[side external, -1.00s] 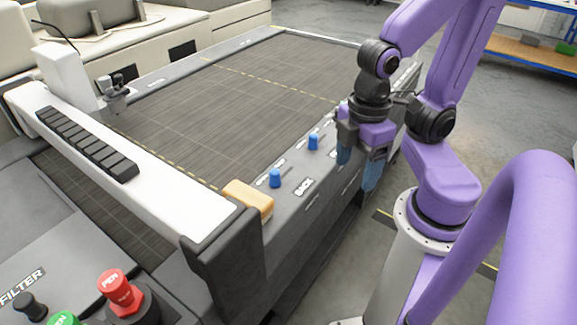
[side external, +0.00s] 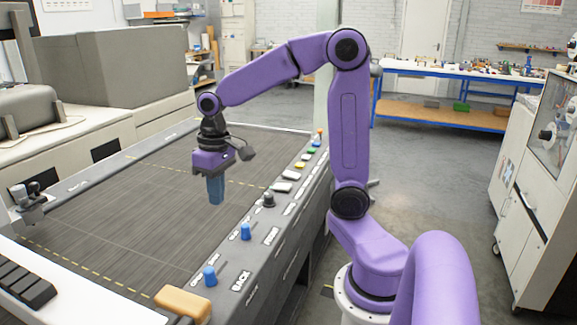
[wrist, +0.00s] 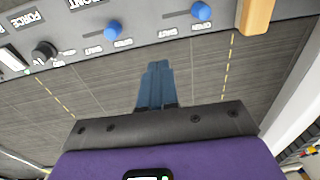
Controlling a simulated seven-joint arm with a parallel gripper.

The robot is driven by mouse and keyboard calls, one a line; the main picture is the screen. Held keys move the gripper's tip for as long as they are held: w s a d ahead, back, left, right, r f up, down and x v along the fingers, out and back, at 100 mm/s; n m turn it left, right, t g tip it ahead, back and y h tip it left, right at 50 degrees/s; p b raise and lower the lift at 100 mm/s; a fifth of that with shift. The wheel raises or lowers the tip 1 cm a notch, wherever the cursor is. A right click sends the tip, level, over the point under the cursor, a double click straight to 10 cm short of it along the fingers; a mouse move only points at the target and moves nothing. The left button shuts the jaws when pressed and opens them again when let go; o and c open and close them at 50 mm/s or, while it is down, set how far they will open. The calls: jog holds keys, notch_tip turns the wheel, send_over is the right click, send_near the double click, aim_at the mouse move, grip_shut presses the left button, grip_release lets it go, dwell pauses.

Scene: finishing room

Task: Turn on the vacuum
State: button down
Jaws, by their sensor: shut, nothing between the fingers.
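No label legibly reading vacuum is in view. A control strip (side external: 285,240) runs along the near right side of the dark table bed. It carries a blue knob (side external: 210,277) by the BACK label, another blue knob (side external: 246,231), a black knob (side external: 268,200) and several small coloured controls farther along. In the wrist view two blue knobs (wrist: 113,29) (wrist: 202,12) sit by SHUT and OPEN labels, and a black knob (wrist: 44,52) by FORCE. A white-topped control (wrist: 12,60) is partly cut off. My gripper (side external: 215,198) is shut and empty above the bed, left of the strip.
A tan block (side external: 183,303) sits at the strip's near end. A white gantry (side external: 60,290) with black keys crosses the near left, with a tool head (side external: 30,203) at its far side. The dark bed (side external: 120,215) is clear under my gripper.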

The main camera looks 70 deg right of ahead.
jog(key=w+d+m, duration=0.5)
jog(key=d, duration=0.5)
jog(key=r+m+t, duration=0.1)
jog(key=m, duration=1.2)
send_over(287, 172)
jog(key=s, duration=0.3)
jog(key=shift+w+d+h, duration=0.1)
jog(key=shift+h, duration=0.2)
jog(key=f, duration=0.4)
jog(key=w+f, duration=0.1)
jog(key=f, duration=0.4)
jog(key=w+f, duration=0.1)
jog(key=f, duration=0.3)
jog(key=shift+w+f, duration=0.1)
jog(key=shift+f, duration=0.3)
jog(key=shift+w+f, duration=0.1)
